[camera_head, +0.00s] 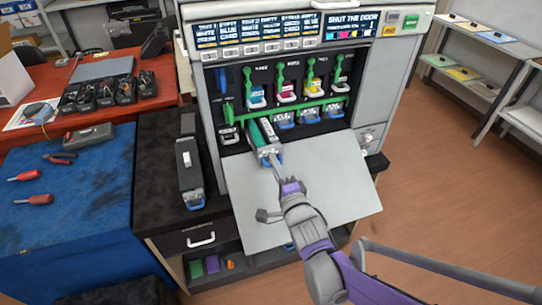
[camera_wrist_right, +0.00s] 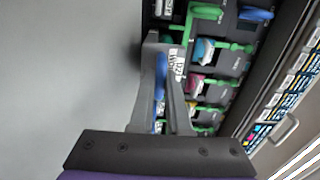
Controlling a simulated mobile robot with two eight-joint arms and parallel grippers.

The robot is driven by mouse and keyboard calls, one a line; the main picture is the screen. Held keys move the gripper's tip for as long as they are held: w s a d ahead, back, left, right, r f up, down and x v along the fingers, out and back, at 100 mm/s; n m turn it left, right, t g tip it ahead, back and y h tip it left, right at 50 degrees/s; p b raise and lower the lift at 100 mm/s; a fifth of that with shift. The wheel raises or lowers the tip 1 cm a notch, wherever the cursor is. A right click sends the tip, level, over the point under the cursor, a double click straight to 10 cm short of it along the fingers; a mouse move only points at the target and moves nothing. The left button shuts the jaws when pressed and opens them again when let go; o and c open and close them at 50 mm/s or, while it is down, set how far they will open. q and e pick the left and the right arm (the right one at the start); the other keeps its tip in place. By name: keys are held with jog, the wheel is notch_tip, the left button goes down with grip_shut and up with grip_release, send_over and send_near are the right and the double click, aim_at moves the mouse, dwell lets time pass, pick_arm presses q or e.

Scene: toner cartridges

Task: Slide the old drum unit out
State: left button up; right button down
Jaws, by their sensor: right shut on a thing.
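The old drum unit (camera_head: 264,142) sticks partly out of the lower left slot of the printer (camera_head: 204,52), over the lowered grey door flap (camera_head: 330,190). It is long and grey with a green strip on top. My right gripper (camera_head: 277,168) is at its front end. In the right wrist view, the fingers (camera_wrist_right: 166,88) are closed around its blue handle (camera_wrist_right: 160,76), and the label beside them is partly hidden. The rear of the unit is hidden inside the printer. My left gripper is in neither view.
A dark unit with a blue end (camera_head: 190,172) lies on the black cabinet (camera_head: 160,130) left of the printer. Green levers and coloured toner fronts (camera_head: 286,88) sit above the slots. A blue-covered table (camera_head: 90,200) with tools stands at left. Shelves stand at right.

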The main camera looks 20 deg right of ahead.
jog(key=s, duration=0.6)
jog(key=shift+p, duration=0.4)
jog(key=c, duration=0.8)
grip_release()
jog(key=shift+d, duration=0.1)
jog(key=shift+o, duration=0.2)
jog(key=o, duration=0.4)
jog(key=shift+c, duration=0.2)
jog(key=shift+s, duration=0.2)
jog(key=s+p, duration=0.1)
jog(key=s, duration=0.5)
jog(key=shift+s, duration=0.4)
jog(key=shift+d, duration=0.1)
